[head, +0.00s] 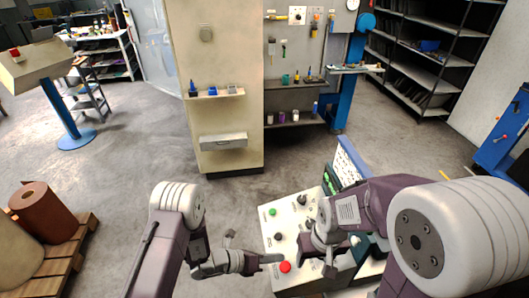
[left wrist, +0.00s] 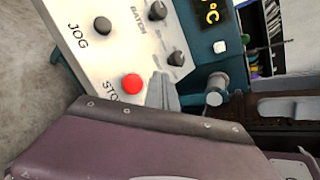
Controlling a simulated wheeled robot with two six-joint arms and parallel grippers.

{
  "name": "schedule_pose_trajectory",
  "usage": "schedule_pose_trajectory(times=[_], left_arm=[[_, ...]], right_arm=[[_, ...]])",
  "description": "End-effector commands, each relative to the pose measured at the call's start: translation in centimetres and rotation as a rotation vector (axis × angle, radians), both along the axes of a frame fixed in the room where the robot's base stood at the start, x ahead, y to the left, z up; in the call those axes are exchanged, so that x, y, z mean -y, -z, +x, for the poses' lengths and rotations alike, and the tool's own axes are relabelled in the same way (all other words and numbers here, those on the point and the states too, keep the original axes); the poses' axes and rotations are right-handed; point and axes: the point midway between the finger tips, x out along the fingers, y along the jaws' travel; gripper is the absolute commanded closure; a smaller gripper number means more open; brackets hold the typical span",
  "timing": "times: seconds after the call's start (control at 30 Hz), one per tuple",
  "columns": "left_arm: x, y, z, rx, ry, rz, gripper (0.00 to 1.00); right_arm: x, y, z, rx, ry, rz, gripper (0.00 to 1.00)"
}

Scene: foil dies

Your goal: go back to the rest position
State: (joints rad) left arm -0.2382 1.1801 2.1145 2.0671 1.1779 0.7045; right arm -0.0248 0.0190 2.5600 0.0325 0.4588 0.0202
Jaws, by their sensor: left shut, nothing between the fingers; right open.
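My left gripper (head: 278,258) comes in from the left over the control panel (head: 270,229), its fingers shut and empty. Its tips are close to the red STOP button (head: 285,267) in the head view; I cannot tell whether they touch it. The button also shows in the left wrist view (left wrist: 131,84), beside the grey fingers (left wrist: 160,90). My right gripper (head: 330,268) is open and points down over the right part of the panel, with nothing seen between its fingers.
The panel carries a green button (head: 272,212) and black knobs (head: 302,200). A screen (head: 349,165) stands behind it. A pallet (head: 62,262) with a brown roll (head: 42,211) is at the left. A beige pillar (head: 222,120) stands ahead; the floor between is clear.

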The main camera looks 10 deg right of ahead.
Motion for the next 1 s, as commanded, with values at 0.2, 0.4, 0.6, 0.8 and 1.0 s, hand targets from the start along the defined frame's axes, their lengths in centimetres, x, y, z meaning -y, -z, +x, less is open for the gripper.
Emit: schedule_pose_trajectory(times=[0.2,0.4,0.6,0.8,1.0], left_arm=[[-0.7,-4.3,4.9,0.146,-0.045,-0.032,1.0],[-3.3,-13.0,0.1,0.513,0.365,0.083,1.0],[-13.9,-10.3,-8.7,0.938,1.13,0.51,1.0],[-24.1,-8.1,-9.9,1.209,1.879,0.757,1.0],[-26.9,-7.6,-8.0,1.355,2.23,0.783,1.0]], right_arm=[[0.0,1.7,0.0,0.0,0.0,0.0,0.41],[0.0,4.3,0.0,0.0,0.0,0.0,0.41],[0.0,5.7,0.0,0.0,0.0,0.0,0.41],[0.0,5.6,0.0,0.0,0.0,0.0,0.41],[0.0,5.6,0.0,0.0,0.0,0.0,0.41]])
